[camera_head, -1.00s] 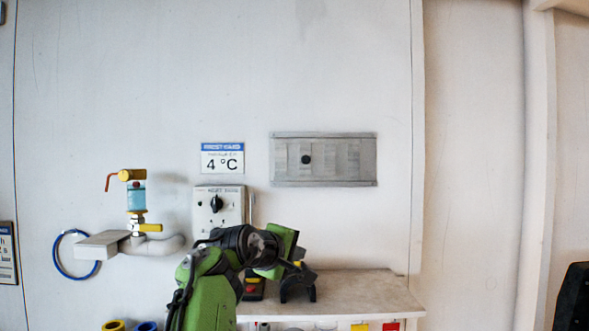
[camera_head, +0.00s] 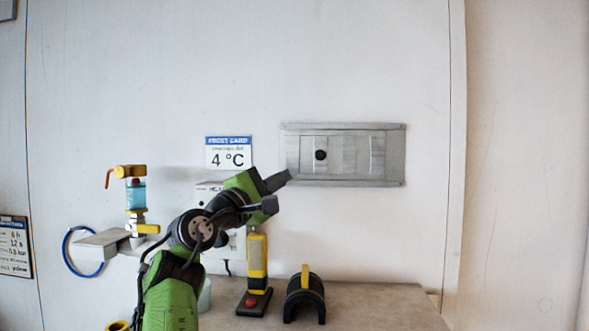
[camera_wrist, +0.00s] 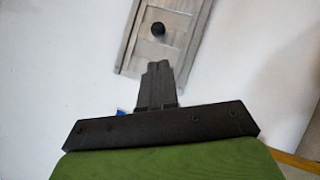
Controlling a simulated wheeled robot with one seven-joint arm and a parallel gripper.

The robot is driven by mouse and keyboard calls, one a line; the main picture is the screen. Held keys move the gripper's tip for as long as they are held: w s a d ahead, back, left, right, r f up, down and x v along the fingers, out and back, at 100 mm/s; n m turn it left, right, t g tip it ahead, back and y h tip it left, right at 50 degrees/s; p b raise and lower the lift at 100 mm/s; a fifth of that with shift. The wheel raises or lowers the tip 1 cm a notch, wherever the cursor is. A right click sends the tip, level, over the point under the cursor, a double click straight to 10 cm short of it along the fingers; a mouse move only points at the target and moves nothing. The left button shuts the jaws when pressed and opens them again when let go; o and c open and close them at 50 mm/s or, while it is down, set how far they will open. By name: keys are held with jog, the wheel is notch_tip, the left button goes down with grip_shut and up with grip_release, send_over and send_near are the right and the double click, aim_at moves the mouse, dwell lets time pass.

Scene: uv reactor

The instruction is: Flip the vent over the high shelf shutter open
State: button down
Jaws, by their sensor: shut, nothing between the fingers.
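The vent is a grey metal panel (camera_head: 395,154) on the white wall above the shelf, with a round black knob (camera_head: 320,155) on the left part of its face. The panel also shows in the wrist view (camera_wrist: 178,48), with the knob (camera_wrist: 158,29) beyond my fingertips. My gripper (camera_head: 279,181) is raised at the panel's lower left, pointing right and up. Its fingers are together and empty, and look apart from the knob. In the wrist view the fingers (camera_wrist: 157,68) point towards the panel.
Below is a shelf (camera_head: 385,305) with a yellow and black device (camera_head: 257,262) and a black arched object with a yellow handle (camera_head: 304,293). A 4 °C sign (camera_head: 228,153) hangs left of the vent. A valve assembly (camera_head: 136,200) is further left. The wall right of the vent is clear.

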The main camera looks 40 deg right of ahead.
jog(key=p, duration=0.5)
send_near(322, 164)
notch_tip(322, 164, up, 4)
jog(key=d, duration=0.2)
jog(key=shift+w+d+f, duration=0.2)
jog(key=shift+w+d, duration=0.15)
jog(key=shift+d, duration=0.2)
jog(key=shift+a+f, duration=0.1)
jog(key=shift+a, duration=0.05)
jog(key=s+d+b, duration=0.2)
jog(key=s, duration=0.1)
jog(key=shift+d+f, duration=0.15)
jog(key=shift+d, duration=0.05)
jog(key=shift+s+d, duration=0.1)
jog(key=shift+s, duration=0.1)
jog(key=shift+w, duration=0.15)
